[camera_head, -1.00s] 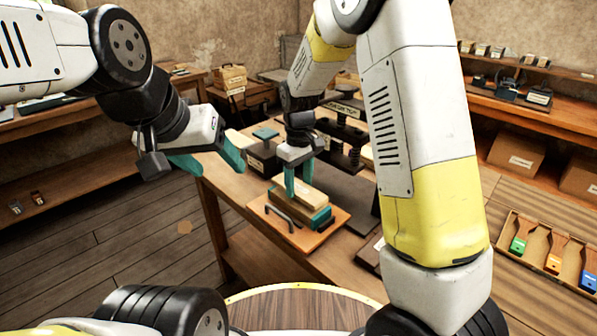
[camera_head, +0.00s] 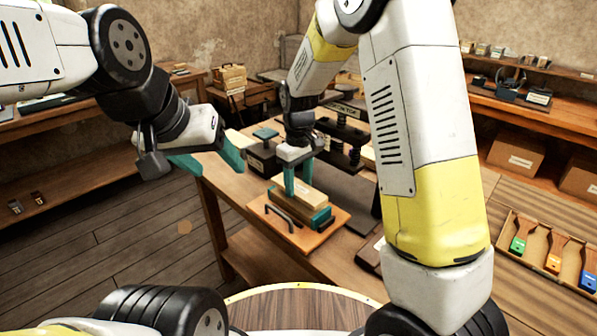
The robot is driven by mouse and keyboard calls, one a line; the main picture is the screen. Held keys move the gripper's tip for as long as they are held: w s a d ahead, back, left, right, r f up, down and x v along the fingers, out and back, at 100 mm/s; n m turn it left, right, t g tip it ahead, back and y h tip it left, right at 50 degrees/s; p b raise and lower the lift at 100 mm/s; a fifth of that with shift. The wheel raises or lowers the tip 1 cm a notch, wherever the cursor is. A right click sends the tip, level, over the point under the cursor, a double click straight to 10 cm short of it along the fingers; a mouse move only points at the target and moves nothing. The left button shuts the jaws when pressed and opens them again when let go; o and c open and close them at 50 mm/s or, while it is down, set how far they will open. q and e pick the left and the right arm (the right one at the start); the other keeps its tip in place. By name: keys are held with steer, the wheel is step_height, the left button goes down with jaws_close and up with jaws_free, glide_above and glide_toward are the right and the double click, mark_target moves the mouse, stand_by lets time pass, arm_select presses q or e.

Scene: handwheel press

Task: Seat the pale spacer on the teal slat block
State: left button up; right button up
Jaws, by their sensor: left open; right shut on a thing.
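The pale spacer (camera_head: 312,198) is a light wooden block above the teal slat block (camera_head: 321,219). My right gripper (camera_head: 297,191) is shut on it, with teal fingers pointing down. From this angle I cannot tell whether the spacer rests fully on the block or sits slightly above it. The block stands on an orange-brown board (camera_head: 335,231) with a dark handle (camera_head: 282,216) at its near side. My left gripper (camera_head: 209,165) is open and empty, to the left of the board and well apart from it.
A dark press with a coiled spring (camera_head: 354,156) stands behind my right gripper. A dark box with a teal top (camera_head: 265,134) stands at the back left of the table (camera_head: 222,186). A tray of coloured pieces (camera_head: 546,262) is at the right. The table's left strip is clear.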

steer(key=shift+f, duration=1.05)
steer(key=o, duration=1.5)
step_height(320, 180, up, 8)
steer(key=shift+f, duration=0.1)
